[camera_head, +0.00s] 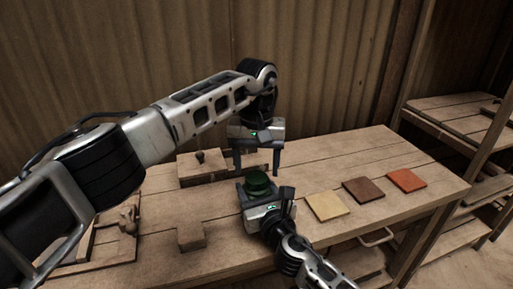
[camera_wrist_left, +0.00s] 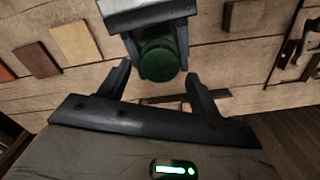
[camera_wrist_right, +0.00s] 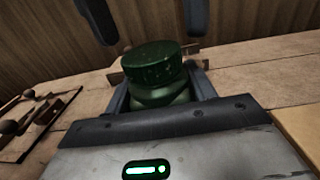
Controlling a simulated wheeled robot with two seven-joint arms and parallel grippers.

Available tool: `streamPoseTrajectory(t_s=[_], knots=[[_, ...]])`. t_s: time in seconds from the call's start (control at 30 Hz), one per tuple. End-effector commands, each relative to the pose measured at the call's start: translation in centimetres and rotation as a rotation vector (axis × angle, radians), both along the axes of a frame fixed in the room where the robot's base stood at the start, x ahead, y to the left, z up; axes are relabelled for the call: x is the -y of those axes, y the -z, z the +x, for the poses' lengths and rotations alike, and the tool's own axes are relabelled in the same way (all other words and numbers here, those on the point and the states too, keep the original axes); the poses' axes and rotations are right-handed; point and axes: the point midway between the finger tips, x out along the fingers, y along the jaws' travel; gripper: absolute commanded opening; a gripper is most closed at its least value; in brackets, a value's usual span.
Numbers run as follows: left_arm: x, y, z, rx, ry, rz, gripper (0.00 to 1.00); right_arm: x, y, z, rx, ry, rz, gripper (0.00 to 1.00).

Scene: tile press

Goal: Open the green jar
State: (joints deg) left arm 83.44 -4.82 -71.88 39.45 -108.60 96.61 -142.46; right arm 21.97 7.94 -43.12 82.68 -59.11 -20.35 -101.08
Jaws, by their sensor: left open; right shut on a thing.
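My right gripper (camera_wrist_right: 160,95) is shut on the jar's body below the lid, one finger on each side. My left gripper (camera_head: 257,173) is open, fingers pointing down, above and just behind the jar in the head view. In the left wrist view the jar (camera_wrist_left: 160,60) shows beyond and between the open fingers, which do not touch it. The lid looks seated on the jar.
Yellow (camera_head: 328,206), brown (camera_head: 363,190) and orange (camera_head: 406,180) tiles lie in a row on the table at right. A wooden block with a dark knob (camera_head: 203,168) stands behind left. A small wooden block (camera_head: 191,235) and a framed tray (camera_head: 101,257) are at left.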

Motion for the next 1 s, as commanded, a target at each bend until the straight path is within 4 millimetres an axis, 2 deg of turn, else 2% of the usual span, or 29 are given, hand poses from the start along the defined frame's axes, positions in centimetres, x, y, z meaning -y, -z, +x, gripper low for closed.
streamPoseTrajectory(t_s=[0.1,0.2,0.5,0.53,0.6,0.7,0.9,1.0], knots=[[0.0,1.4,0.0,-0.001,-0.001,0.0,0.64,0.0,0.2,0.0,-0.002,0.0,-0.002,0.0],[0.0,2.1,0.0,0.0,-0.001,0.0,0.64,0.0,0.2,0.0,-0.002,0.0,-0.002,0.0],[0.0,2.4,0.0,0.0,-0.001,0.0,0.64,0.0,0.2,0.0,-0.002,0.0,-0.002,0.0],[0.0,2.4,0.0,0.0,-0.001,0.0,0.61,0.0,0.2,0.0,-0.002,0.0,-0.002,0.0],[0.0,2.4,0.0,0.0,-0.001,0.0,0.41,0.0,0.2,0.0,-0.002,0.0,-0.002,0.0],[0.0,2.4,0.0,0.0,-0.001,0.0,0.18,0.0,0.2,0.0,-0.002,0.0,-0.002,0.0],[0.0,2.3,0.0,0.001,-0.016,0.0,0.17,0.0,0.2,0.0,-0.003,0.0,-0.001,0.0],[0.0,2.3,0.0,0.002,-0.117,0.001,0.17,0.0,0.2,0.0,-0.003,0.0,-0.001,0.0]])
